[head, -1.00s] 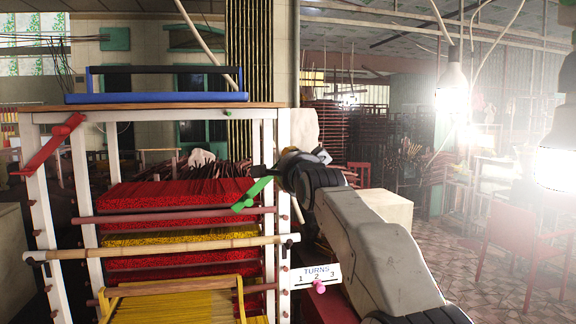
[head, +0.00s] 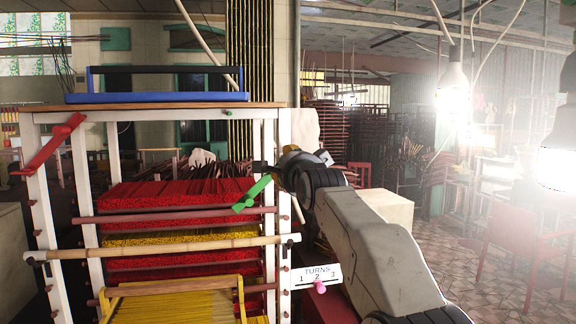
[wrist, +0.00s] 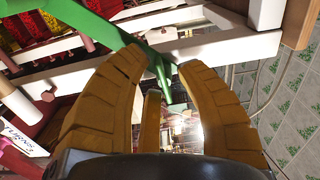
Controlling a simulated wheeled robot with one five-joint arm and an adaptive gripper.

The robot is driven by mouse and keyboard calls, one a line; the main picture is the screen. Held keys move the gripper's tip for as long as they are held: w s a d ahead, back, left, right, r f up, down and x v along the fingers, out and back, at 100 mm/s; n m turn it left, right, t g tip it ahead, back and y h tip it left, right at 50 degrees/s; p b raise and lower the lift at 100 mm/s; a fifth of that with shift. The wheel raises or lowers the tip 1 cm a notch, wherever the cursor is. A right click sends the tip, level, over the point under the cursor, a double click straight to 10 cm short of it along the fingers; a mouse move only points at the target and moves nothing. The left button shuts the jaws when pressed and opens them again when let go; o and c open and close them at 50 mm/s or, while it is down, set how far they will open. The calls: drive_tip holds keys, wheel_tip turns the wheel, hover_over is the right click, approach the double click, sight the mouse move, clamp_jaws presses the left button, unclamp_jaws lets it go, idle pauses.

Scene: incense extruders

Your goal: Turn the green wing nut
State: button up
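The green wing nut (head: 250,195) is on the right front side of the white rack, slanting up to the right in the head view. In the wrist view its long green wing (wrist: 105,28) crosses the upper left, and a green part (wrist: 161,68) reaches down between my fingertips. My gripper (head: 266,168) is beside the nut's upper right end, partly hidden by my arm. In the wrist view my gripper's brown fingers (wrist: 160,66) are apart, on either side of the green part. I cannot tell whether they touch it.
A TURNS scale (head: 309,274) marked 1, 2, 3 with a pink peg (head: 319,287) is on the rack's right post. A red wing piece (head: 55,143) is at upper left. A bamboo bar (head: 160,248) crosses the front. Red and yellow incense bundles (head: 175,194) fill the rack.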

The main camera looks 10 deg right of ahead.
drive_tip(key=shift+o, duration=0.8)
drive_tip(key=s, duration=1.2)
